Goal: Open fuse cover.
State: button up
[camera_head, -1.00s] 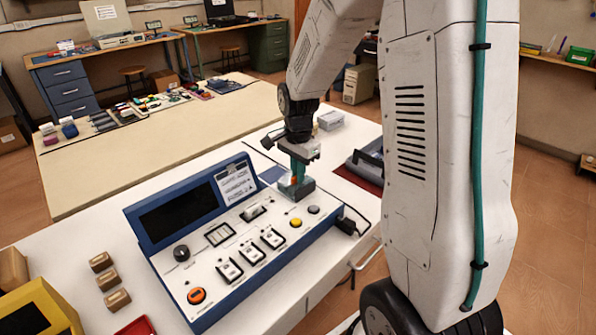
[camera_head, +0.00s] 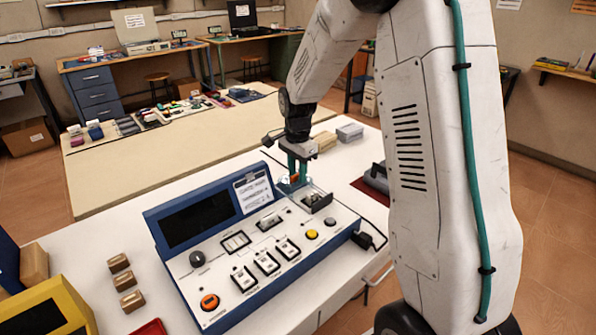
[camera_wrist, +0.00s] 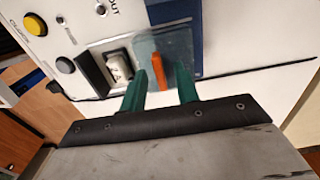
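The fuse cover (camera_wrist: 180,48) is a clear panel with an orange handle (camera_wrist: 160,72). It stands swung away from the fuse holder (camera_wrist: 95,72), at the far right end of the blue-framed control panel (camera_head: 262,250). A white fuse (camera_wrist: 118,68) shows uncovered in the wrist view; the dark holder also shows bare in the head view (camera_head: 316,200). My gripper (camera_wrist: 164,74) has green fingers, one on each side of the orange handle, with visible gaps. It looks open. In the head view my gripper (camera_head: 298,178) is at the panel's back edge; the cover is partly hidden there.
A black cable and plug (camera_head: 366,240) lie at the panel's right side. Grey (camera_head: 350,132) and tan (camera_head: 325,141) blocks lie behind my gripper. Several brown blocks (camera_head: 124,281) and a yellow box (camera_head: 45,305) stand at left. White tabletop is free behind the panel.

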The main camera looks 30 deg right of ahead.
notch_tip(320, 180, up, 8)
jog(key=shift+f, duration=0.1)
dwell(0.4)
dwell(0.5)
jog(key=s+a+r+n, duration=0.3)
jog(key=s+n, duration=0.2)
jog(key=s, duration=0.6)
jog(key=s+a+r+n+t, duration=0.1)
jog(key=s+a+r+n, duration=0.2)
jog(key=s, duration=0.8)
jog(key=s+a+r+n, duration=0.3)
jog(key=s+n, duration=0.4)
jog(key=s, duration=0.5)
jog(key=shift+a+r+n, duration=0.2)
jog(key=shift+n, duration=0.2)
